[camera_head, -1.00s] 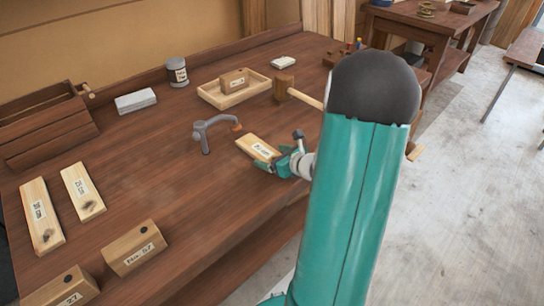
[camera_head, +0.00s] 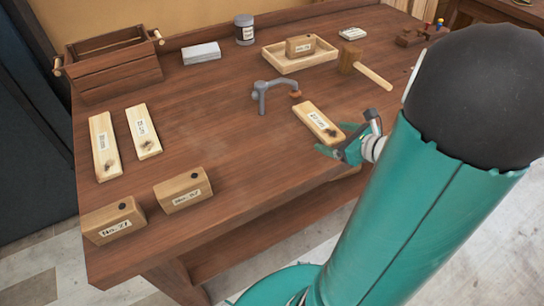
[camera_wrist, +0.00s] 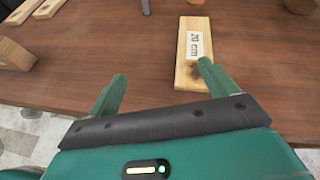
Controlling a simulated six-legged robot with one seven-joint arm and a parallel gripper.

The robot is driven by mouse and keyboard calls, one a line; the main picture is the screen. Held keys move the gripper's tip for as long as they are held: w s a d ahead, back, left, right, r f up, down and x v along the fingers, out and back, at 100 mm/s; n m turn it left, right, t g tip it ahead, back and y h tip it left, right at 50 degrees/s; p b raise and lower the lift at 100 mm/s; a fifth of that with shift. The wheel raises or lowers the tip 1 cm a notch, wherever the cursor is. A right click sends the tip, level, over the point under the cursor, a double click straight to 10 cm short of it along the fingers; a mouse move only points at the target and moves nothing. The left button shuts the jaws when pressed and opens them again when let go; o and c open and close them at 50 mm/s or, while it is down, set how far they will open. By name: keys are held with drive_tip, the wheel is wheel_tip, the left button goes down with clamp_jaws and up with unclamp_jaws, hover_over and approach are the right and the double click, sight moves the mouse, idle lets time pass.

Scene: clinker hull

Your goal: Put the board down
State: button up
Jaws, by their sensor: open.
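A pale wooden board (camera_head: 319,121) with a white label lies flat on the brown workbench (camera_head: 225,135), close to its front edge. In the wrist view the board (camera_wrist: 190,70) has a label that reads 20 cm and a dark knot at its near end. My gripper (camera_head: 332,143) is at the board's near end in the head view. In the wrist view my gripper (camera_wrist: 162,70) is open. Its right finger overlaps the board's right edge, and its left finger stands over bare bench, apart from the board. Whether the right finger touches the board I cannot tell.
Two labelled boards (camera_head: 104,146) (camera_head: 143,132) and two wooden blocks (camera_head: 114,222) (camera_head: 183,190) lie on the left. A grey clamp (camera_head: 263,97) stands behind the board, with a mallet (camera_head: 365,70) and a tray (camera_head: 282,65) farther back. Bench between left boards and clamp is clear.

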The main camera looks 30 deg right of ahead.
drive_tip(key=a+r+n+g+y, duration=0.2)
drive_tip(key=a+r+n+g, duration=0.1)
drive_tip(key=a+n, duration=0.6)
drive_tip(key=a+r+n+g+y, duration=0.15)
drive_tip(key=a+n+g, duration=0.25)
drive_tip(key=a+n, duration=0.5)
drive_tip(key=s+a+r+n+h, duration=0.6)
drive_tip(key=s+a+r+n, duration=0.1)
drive_tip(key=n, duration=0.7)
drive_tip(key=shift+s+a+r, duration=0.25)
drive_tip(key=shift+a+r, duration=0.1)
drive_tip(key=shift+a, duration=0.4)
